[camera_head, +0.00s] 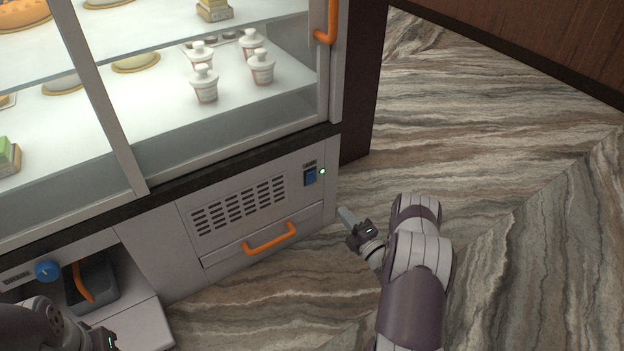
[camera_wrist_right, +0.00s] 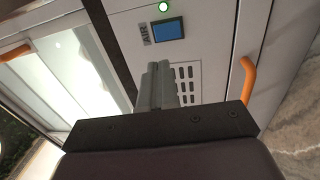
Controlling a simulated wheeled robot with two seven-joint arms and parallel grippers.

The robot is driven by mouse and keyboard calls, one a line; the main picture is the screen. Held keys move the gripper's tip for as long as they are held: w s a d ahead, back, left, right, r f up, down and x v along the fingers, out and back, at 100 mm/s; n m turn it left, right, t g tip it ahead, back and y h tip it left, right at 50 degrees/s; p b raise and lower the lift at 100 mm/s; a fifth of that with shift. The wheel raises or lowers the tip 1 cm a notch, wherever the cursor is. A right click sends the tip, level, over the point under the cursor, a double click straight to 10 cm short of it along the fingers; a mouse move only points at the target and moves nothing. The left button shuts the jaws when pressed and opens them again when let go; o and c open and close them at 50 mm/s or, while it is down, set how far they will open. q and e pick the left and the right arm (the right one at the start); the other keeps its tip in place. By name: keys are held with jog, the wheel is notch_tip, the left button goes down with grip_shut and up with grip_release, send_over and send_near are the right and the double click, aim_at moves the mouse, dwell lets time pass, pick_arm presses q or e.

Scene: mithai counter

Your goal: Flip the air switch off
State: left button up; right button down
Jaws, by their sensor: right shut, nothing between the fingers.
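The air switch (camera_head: 310,177) is a blue rocker on the grey lower panel of the counter, right of the vent slots. A small green light (camera_head: 322,171) glows beside it. In the right wrist view the blue switch (camera_wrist_right: 168,29) sits next to an "AIR" label, with the lit green light (camera_wrist_right: 163,6) above it. My right gripper (camera_head: 345,214) is shut and empty, below and to the right of the switch, apart from it. Its closed fingers (camera_wrist_right: 157,86) point toward the panel in the wrist view. My left arm shows at the bottom left; its fingertips are not visible.
An orange drawer handle (camera_head: 270,238) sticks out below the vent grille (camera_head: 238,206). A blue knob (camera_head: 48,270) and a dark container (camera_head: 95,284) are at lower left. A glass case with white cups (camera_head: 204,84) is above. The marble floor (camera_head: 500,190) at right is clear.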

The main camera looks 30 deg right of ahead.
dwell(0.3)
jog(key=b, duration=0.8)
send_near(312, 175)
jog(key=w, duration=0.5)
jog(key=shift+w+a+r, duration=0.15)
jog(key=shift+w, duration=0.15)
jog(key=shift+w+r+b, duration=0.3)
jog(key=shift+w, duration=0.3)
